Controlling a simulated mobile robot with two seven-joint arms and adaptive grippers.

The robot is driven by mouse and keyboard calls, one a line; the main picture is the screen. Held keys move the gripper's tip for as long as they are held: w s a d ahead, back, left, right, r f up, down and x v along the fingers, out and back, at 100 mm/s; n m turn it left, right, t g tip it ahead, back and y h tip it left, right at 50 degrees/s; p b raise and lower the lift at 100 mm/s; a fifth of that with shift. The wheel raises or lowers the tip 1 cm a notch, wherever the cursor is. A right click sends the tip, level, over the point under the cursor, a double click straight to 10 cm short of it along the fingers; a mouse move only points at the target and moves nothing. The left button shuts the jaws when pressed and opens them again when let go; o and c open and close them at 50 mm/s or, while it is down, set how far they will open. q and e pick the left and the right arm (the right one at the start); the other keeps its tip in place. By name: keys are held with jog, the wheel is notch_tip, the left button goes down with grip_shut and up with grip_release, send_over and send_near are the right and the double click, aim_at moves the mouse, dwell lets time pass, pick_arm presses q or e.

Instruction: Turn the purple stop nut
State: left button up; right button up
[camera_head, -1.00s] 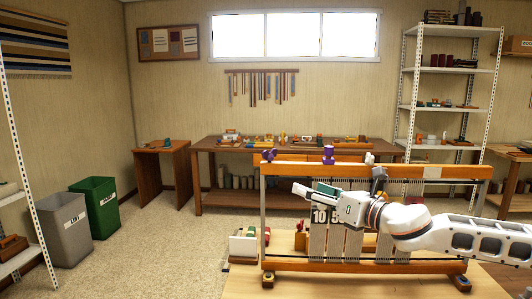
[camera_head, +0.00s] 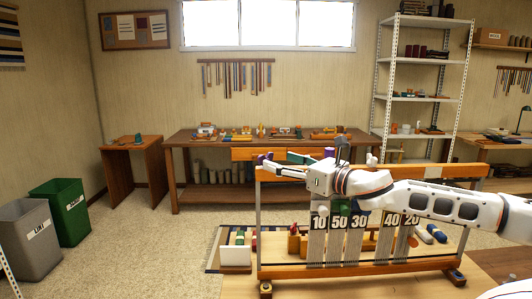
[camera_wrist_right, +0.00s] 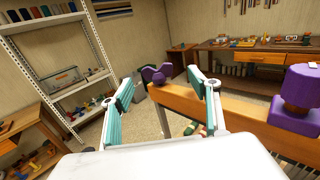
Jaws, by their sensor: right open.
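The loom (camera_head: 262,230) stands on a wooden table, with a wooden top beam (camera_head: 440,170). A purple winged nut (camera_wrist_right: 157,73) sits at the beam's left end; in the head view it is mostly hidden by my gripper. A second purple piece, a round knob on a block (camera_wrist_right: 297,97), stands on the beam; which one is the stop nut I cannot tell for sure. My right gripper (camera_wrist_right: 160,84) is open, with the winged nut appearing between its teal-padded fingers, without visible contact. It also shows in the head view (camera_head: 277,163). My left gripper is out of view.
Grey (camera_head: 28,240) and green (camera_head: 64,213) bins stand on the floor at left. A workbench (camera_head: 250,143) stands behind. Carpet between bins and loom is free.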

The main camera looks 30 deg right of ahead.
aim_at(267, 159)
jog(key=p+x, duration=0.2)
jog(key=x, duration=0.1)
jog(key=p+x, duration=0.1)
jog(key=x, duration=0.1)
jog(key=shift+s+a, duration=0.1)
jog(key=shift+a, duration=0.15)
jog(key=shift+w+a+f, duration=0.1)
jog(key=shift+w+a, duration=0.1)
jog(key=shift+w, duration=0.45)
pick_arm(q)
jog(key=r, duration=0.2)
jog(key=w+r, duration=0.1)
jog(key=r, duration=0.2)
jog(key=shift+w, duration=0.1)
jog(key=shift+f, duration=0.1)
pick_arm(e)
jog(key=c, duration=1.1)
